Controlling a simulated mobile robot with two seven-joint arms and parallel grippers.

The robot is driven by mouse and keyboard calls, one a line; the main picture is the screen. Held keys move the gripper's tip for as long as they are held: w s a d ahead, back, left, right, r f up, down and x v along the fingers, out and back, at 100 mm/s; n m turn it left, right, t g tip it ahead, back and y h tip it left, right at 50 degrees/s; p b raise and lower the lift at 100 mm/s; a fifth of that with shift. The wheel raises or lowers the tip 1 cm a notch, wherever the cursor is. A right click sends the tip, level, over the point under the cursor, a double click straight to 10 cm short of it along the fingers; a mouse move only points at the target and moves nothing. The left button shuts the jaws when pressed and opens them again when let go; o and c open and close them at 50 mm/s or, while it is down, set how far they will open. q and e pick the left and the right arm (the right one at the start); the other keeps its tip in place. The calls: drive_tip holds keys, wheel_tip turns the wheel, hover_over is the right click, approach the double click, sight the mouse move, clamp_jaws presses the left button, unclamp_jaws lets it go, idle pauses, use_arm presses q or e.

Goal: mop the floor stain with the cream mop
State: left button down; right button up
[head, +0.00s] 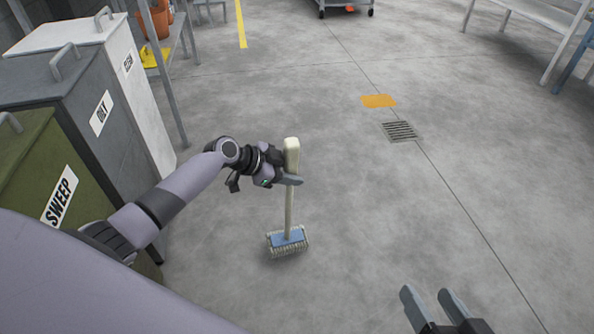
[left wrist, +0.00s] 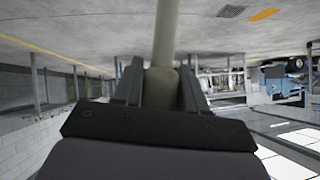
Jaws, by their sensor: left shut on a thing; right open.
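The cream mop (head: 289,210) stands nearly upright in the head view, with a thick pale grip on top and a blue head (head: 287,238) with pale strands at or just above the floor. My left gripper (head: 289,179) is shut on its handle just below the thick grip. In the left wrist view the handle (left wrist: 165,40) runs between the two fingers. An orange patch (head: 379,101) lies flat on the floor, farther off and right of the mop; I cannot tell for sure whether it is the stain. My right gripper (head: 428,295) is open and empty at the bottom.
A floor drain grate (head: 400,131) lies just beyond the mop to the right, near the orange patch. Green SWEEP (head: 60,195), grey OILY (head: 100,115) and white (head: 130,65) bins stand close on the left. A shelf (head: 180,60) stands behind them. The middle floor is clear.

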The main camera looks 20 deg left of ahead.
use_arm(q)
drive_tip(key=shift+w+a+p+v, duration=0.15)
drive_tip(key=shift+p+v, duration=0.2)
drive_tip(key=shift+v, duration=0.6)
drive_tip(key=shift+w+a+p+v, duration=0.15)
drive_tip(key=shift+p+v, duration=0.2)
drive_tip(key=shift+v, duration=0.6)
drive_tip(key=shift+w+a+p+v, duration=0.15)
drive_tip(key=shift+p+v, duration=0.2)
drive_tip(key=shift+v, duration=0.6)
drive_tip(key=shift+d+r, duration=0.1)
drive_tip(key=shift+r, duration=0.05)
